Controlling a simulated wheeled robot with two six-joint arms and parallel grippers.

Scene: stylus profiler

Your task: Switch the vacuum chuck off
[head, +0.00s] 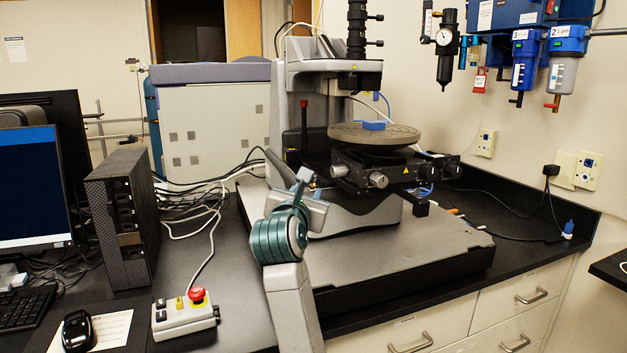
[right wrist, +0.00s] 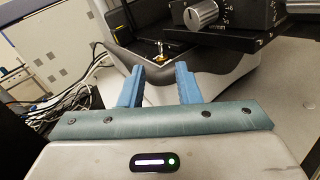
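The stylus profiler (head: 290,75) stands on a grey slab, its round chuck (head: 400,136) carrying a small blue piece (head: 374,125). In the right wrist view, a small metal toggle-like part (right wrist: 159,49) with yellow around its foot sits on the profiler's dark lower front; its on or off position is too small to tell. My right gripper (head: 303,177) is in front of the profiler's lower left. Its blue fingers (right wrist: 158,68) are apart and empty in the right wrist view, pointing towards that part, with a gap before it. My left gripper is out of view.
Stage knobs (head: 377,180) jut out under the chuck; one shows large in the right wrist view (right wrist: 202,13). A control box with a red button (head: 197,295) lies on the bench at the left, beside a black computer tower (head: 125,215). Cables run behind. The slab's front right is clear.

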